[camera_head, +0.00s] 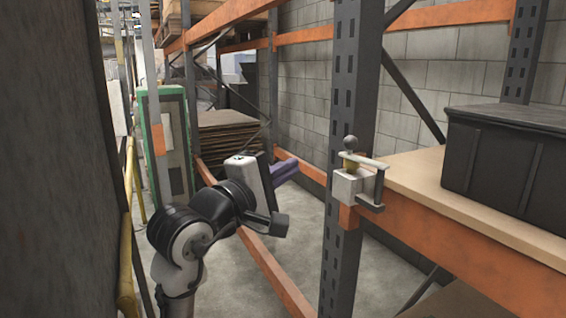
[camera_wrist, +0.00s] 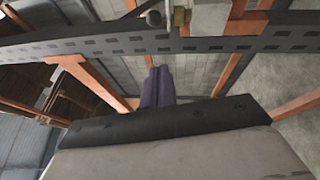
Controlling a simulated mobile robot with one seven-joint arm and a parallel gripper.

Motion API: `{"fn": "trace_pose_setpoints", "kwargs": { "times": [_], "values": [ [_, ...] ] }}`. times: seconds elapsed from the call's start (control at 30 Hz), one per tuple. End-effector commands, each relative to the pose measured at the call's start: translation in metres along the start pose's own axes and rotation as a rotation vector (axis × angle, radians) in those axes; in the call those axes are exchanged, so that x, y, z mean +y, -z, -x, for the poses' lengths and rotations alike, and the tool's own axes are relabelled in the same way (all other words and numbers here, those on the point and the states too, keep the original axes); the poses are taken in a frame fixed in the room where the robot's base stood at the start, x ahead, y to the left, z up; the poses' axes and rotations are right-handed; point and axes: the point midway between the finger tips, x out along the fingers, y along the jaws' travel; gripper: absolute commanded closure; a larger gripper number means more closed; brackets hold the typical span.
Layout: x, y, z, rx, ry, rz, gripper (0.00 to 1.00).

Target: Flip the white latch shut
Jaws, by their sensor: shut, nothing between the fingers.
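The white latch (camera_head: 350,186) is a small pale block with a ball-topped knob and a flat pale arm, mounted on the dark rack post beside the orange beam. The flat arm reaches right from the knob, and a dark bracket stands below its end. In the wrist view only part of the latch (camera_wrist: 180,16) shows, cut off by the top edge. My gripper (camera_head: 291,168) has purple fingers and is shut and empty. It is left of the latch, apart from it, with fingers pointing toward the post. The fingers also show in the wrist view (camera_wrist: 158,78), below the latch.
The dark perforated post (camera_head: 342,240) stands upright under the latch. A black bin (camera_head: 510,165) sits on the wooden shelf (camera_head: 410,170) to the right. Orange beams (camera_head: 265,262) run low behind my arm. A large dark panel (camera_head: 55,170) closes off the left.

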Motion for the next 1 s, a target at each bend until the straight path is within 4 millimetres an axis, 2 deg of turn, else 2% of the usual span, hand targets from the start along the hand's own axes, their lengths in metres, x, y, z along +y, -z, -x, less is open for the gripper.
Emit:
{"fn": "trace_pose_setpoints", "kwargs": {
  "times": [0.1, 0.33, 0.4, 0.63, 1.0],
  "values": [
    [0.003, -0.001, -0.027, -0.003, 0.003, 0.0, 1.0],
    [0.003, 0.0, -0.075, 0.0, 0.001, 0.0, 1.0],
    [0.004, -0.008, -0.084, -0.001, -0.001, -0.004, 1.0],
    [0.002, -0.025, -0.1, 0.001, -0.003, -0.004, 1.0],
    [0.001, -0.028, -0.103, 0.001, -0.003, -0.002, 1.0]
  ]
}}
